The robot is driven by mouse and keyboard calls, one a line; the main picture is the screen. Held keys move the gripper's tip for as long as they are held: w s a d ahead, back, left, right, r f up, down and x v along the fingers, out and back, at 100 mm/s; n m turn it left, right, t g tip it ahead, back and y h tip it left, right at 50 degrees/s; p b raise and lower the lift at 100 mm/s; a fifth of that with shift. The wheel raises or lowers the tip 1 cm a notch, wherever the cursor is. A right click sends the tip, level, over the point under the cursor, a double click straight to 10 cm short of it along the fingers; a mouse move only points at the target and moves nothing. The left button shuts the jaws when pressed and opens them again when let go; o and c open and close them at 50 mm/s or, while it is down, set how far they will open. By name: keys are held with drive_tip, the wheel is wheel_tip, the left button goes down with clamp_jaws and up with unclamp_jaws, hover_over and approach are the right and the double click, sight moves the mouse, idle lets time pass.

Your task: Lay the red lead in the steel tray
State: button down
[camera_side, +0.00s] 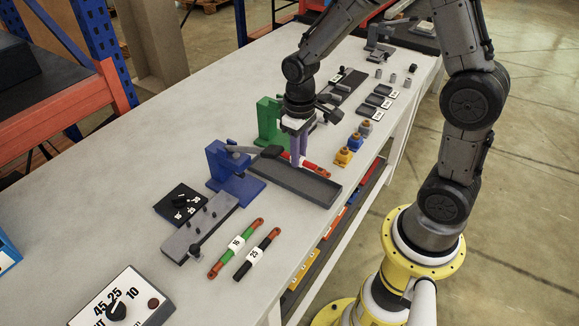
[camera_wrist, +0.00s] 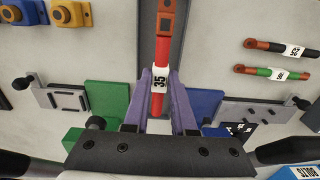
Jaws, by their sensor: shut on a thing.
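The red lead (camera_wrist: 163,50) has a white label reading 35 and copper-coloured ends. My gripper (camera_wrist: 160,88) is shut on it, with a purple finger on each side near the label. In the side view my gripper (camera_side: 299,160) points down and the red lead (camera_side: 314,168) shows beside its fingers, roughly along the tray's length. The long dark grey steel tray (camera_side: 300,184) lies under the lead, and its bare floor shows beside the lead in the wrist view (camera_wrist: 148,45). I cannot tell whether the lead touches the tray's floor.
A green lead (camera_side: 235,248) and a black lead (camera_side: 257,254) lie on the bench to the front left. A blue press-like stand (camera_side: 228,176) and a green one (camera_side: 268,119) stand close behind the tray.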

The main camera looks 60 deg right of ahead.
sight(290, 158)
drive_tip(key=w+f, duration=0.2)
drive_tip(key=f, duration=0.1)
drive_tip(key=shift+w+d, duration=0.1)
drive_tip(key=shift+w, duration=0.15)
drive_tip(key=shift+w+f, duration=0.15)
drive_tip(key=shift+f, duration=1.5)
drive_tip(key=shift+f, duration=0.15)
drive_tip(key=c, duration=0.7)
unclamp_jaws()
drive_tip(key=shift+c, duration=0.2)
